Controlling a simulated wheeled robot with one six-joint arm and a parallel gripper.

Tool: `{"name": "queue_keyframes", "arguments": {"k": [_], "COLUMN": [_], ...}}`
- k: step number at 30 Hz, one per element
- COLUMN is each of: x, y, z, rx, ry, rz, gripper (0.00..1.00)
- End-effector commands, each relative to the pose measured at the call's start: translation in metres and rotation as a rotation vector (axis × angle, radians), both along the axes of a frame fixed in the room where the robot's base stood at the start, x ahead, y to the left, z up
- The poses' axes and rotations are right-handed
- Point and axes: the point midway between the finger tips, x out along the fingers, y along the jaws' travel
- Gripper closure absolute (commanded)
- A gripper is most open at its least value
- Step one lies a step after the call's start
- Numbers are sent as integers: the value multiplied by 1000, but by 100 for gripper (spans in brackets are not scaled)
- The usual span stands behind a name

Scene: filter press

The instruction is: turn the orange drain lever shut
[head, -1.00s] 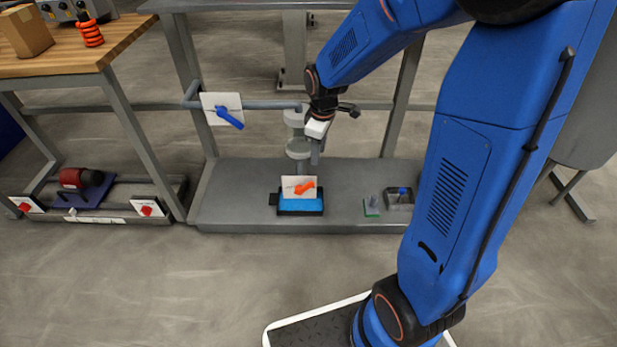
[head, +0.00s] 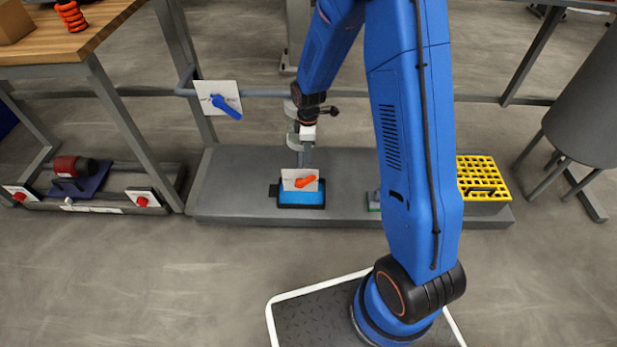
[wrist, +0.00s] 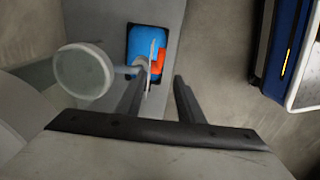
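The orange drain lever (head: 306,181) sits on a white plate (head: 290,174) above the blue-filled tray (head: 287,204). Its handle slants slightly up to the right. In the wrist view the lever (wrist: 158,62) shows edge-on beside its plate, just beyond the fingertips. My gripper (head: 305,158) points down just above the plate in the head view. In the wrist view my gripper (wrist: 158,82) has its two fingers apart with nothing between them, so it is open. I cannot tell whether a finger touches the plate.
A blue lever (head: 226,106) on a white plate stands up left. A clear round vessel (wrist: 84,76) and its pipe are close left of the fingers. A yellow grid-topped box (head: 484,180) is at right. Two red knobs (head: 142,201) are low left.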

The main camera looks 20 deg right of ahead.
Motion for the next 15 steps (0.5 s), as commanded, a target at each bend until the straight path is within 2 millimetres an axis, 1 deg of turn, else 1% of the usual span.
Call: {"name": "queue_keyframes", "arguments": {"k": [3,15], "x": [-1,-1], "y": [0,0], "z": [-20,-82], "rx": [0,0], "ry": [3,2], "rz": [-1,-1], "gripper": [66,66]}}
